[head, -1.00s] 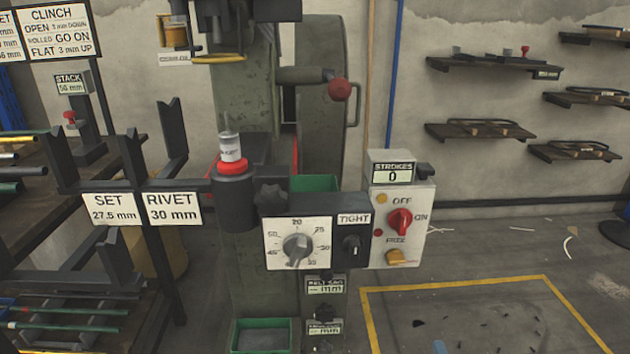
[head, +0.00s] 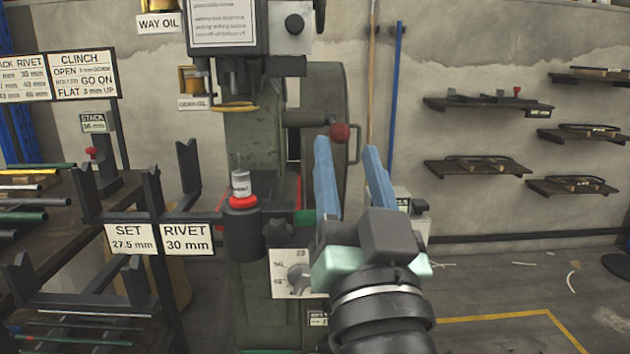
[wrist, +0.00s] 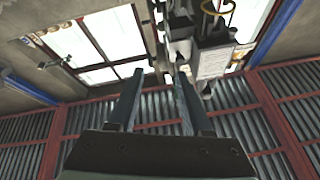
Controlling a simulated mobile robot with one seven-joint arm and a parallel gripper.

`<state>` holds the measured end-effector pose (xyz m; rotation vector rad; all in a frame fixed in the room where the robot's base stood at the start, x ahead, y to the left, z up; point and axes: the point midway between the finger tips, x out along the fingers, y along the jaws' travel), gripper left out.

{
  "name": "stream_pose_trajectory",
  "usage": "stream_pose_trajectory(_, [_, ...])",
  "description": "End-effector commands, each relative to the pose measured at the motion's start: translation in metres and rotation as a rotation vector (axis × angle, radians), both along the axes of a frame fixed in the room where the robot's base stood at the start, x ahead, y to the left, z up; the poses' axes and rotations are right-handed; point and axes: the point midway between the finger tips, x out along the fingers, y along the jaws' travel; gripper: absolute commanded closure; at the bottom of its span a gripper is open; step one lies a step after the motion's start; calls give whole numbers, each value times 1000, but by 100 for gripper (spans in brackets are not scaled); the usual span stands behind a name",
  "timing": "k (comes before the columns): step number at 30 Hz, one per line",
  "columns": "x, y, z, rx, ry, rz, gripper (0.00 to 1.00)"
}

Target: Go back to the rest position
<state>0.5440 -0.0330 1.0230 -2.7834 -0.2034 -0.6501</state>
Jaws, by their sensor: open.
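My gripper (head: 346,168) is raised in front of the press in the head view, its two blue fingers pointing up. They are apart with nothing between them. The fingers also show in the wrist view (wrist: 158,105), pointing toward the upper press and windows. The green rivet press (head: 254,160) stands behind, left of my gripper. My arm and gripper hide most of its control panel; part of the dial plate (head: 293,274) shows. A small grey-white cylinder with a red ring (head: 242,187) stands on the press's dark post, left of the gripper and apart from it.
A rack with SET and RIVET signs (head: 187,240) stands left of the press. A bench with rods (head: 60,215) is at the far left. Wall shelves (head: 476,168) hang at the right. Open floor with a yellow line (head: 497,318) lies at the lower right.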

Motion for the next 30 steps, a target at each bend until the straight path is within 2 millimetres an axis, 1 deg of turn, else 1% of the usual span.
stream_pose_trajectory(1, [-21,12,37,-57,-86,-40,50])
stream_pose_trajectory(2, [-33,18,54,-89,-133,-69,50])
stream_pose_trajectory(3, [-51,24,77,-126,-196,-112,50])
stream_pose_trajectory(5, [-82,31,109,-170,-289,-176,50])
stream_pose_trajectory(6, [-104,35,128,-193,-353,-221,50])
stream_pose_trajectory(7, [-117,36,143,-205,-388,-251,50])
stream_pose_trajectory(8, [-108,34,159,-203,-363,-246,50])
stream_pose_trajectory(9, [-106,33,172,-202,-357,-244,50])
stream_pose_trajectory(14, [-105,33,220,-202,-354,-243,50])
stream_pose_trajectory(30, [-104,33,382,-200,-351,-240,50])
